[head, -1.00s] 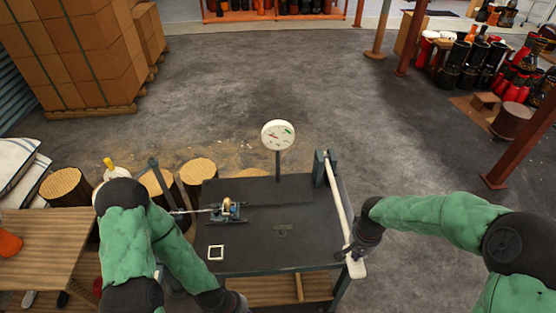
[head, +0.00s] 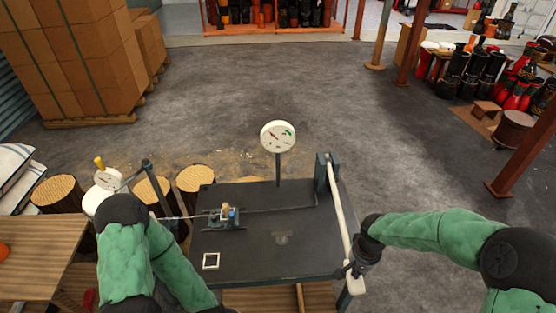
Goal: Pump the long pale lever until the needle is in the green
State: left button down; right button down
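The long pale lever (head: 342,218) runs along the right side of the dark bench, from an upright dark bracket (head: 322,178) at the back to a pale end near the front edge. My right gripper (head: 348,269) is at the lever's near end, with dark finger parts on both sides of it, and appears shut on it. The round white gauge (head: 278,136) stands on a post behind the bench. It has a green mark at its upper right. The needle seems to lie left of the green, but it is too small to read surely.
The dark bench (head: 265,255) carries a small clamp-like device (head: 226,218) with a thin rod, and a white square outline (head: 211,261). Log stools (head: 196,180) and a wooden table (head: 40,250) stand left. The floor behind is clear.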

notch_tip(320, 180, up, 18)
jog(key=s+p, duration=0.1)
jog(key=p, duration=1)
jog(key=shift+f, duration=0.2)
jog(key=f+b, duration=0.5)
jog(key=f, duration=0.1)
jog(key=f+b, duration=0.5)
jog(key=f, duration=0.1)
jog(key=f+b, duration=0.5)
jog(key=f, duration=0.1)
jog(key=shift+w+f, duration=0.35)
notch_tip(320, 180, up, 19)
jog(key=s+p, duration=0.1)
jog(key=p, duration=1.2)
jog(key=shift+f, duration=0.15)
